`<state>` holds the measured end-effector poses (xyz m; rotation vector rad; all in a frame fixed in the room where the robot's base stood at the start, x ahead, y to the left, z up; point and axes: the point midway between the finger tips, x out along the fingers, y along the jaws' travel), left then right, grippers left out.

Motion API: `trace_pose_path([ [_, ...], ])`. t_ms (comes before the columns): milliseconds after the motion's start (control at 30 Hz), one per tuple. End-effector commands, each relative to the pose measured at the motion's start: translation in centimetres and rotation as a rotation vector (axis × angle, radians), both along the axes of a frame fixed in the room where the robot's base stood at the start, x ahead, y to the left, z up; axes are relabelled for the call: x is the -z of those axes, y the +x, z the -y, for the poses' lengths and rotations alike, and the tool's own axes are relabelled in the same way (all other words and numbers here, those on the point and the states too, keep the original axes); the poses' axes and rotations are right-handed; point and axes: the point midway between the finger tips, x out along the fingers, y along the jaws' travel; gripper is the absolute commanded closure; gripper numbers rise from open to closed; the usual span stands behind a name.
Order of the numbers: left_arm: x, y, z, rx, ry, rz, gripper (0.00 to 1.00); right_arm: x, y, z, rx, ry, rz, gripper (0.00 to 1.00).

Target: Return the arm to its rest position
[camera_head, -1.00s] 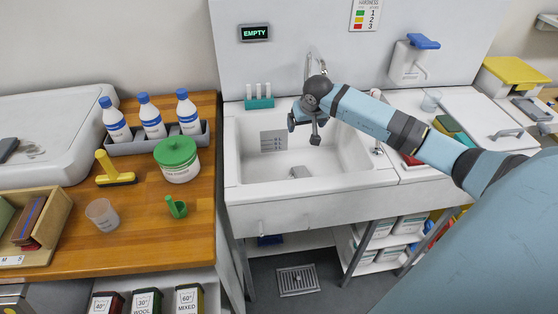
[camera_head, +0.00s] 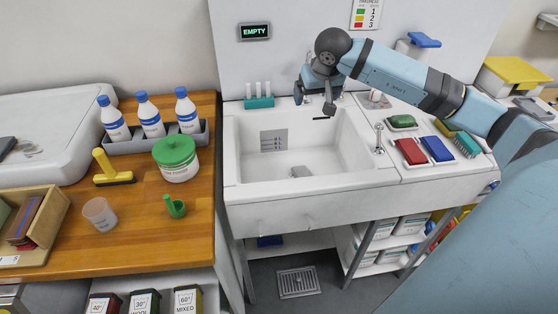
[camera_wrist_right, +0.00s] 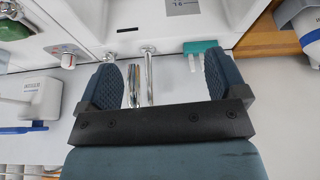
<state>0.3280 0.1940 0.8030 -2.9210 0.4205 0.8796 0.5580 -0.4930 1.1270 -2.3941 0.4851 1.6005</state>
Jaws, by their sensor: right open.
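My right arm reaches in from the right of the head view, over the draining area and the sink (camera_head: 240,165). My right gripper (camera_head: 316,100) hangs above the back of the sink, with its fingers apart. In the wrist view the right gripper (camera_wrist_right: 166,80) has its two dark padded fingers wide apart and nothing between them. The chrome tap (camera_wrist_right: 148,70) shows beyond the gap. My left gripper is not in view.
Right of the sink lie a red sponge (camera_head: 410,151), a blue one (camera_head: 437,149) and a green one (camera_head: 402,121). A teal tube rack (camera_head: 259,102) stands behind the sink. Bottles (camera_head: 152,120) and a green-lidded tub (camera_head: 178,165) stand on the wooden counter at left.

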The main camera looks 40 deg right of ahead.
Motion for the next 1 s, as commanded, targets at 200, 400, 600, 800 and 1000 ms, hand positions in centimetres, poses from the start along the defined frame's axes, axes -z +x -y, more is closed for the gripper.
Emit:
trace_pose_path([
  [200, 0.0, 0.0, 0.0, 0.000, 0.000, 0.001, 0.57, 0.0, 0.0, 0.0, 0.000, 0.000, 0.000, 0.09],
  [400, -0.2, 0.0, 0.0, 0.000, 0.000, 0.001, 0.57, 0.9, -0.1, -1.2, 0.004, 0.059, -0.004, 0.09],
  [600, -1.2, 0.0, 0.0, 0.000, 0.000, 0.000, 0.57, 5.4, -1.5, -9.9, 0.103, 0.492, -0.066, 0.09],
  [800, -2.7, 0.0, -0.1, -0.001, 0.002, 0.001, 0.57, 7.6, -5.3, -22.4, 0.483, 1.235, -0.339, 0.09],
  [1000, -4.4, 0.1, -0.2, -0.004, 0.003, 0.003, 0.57, 6.2, -8.0, -29.3, 1.208, 1.950, -0.907, 0.09],
])
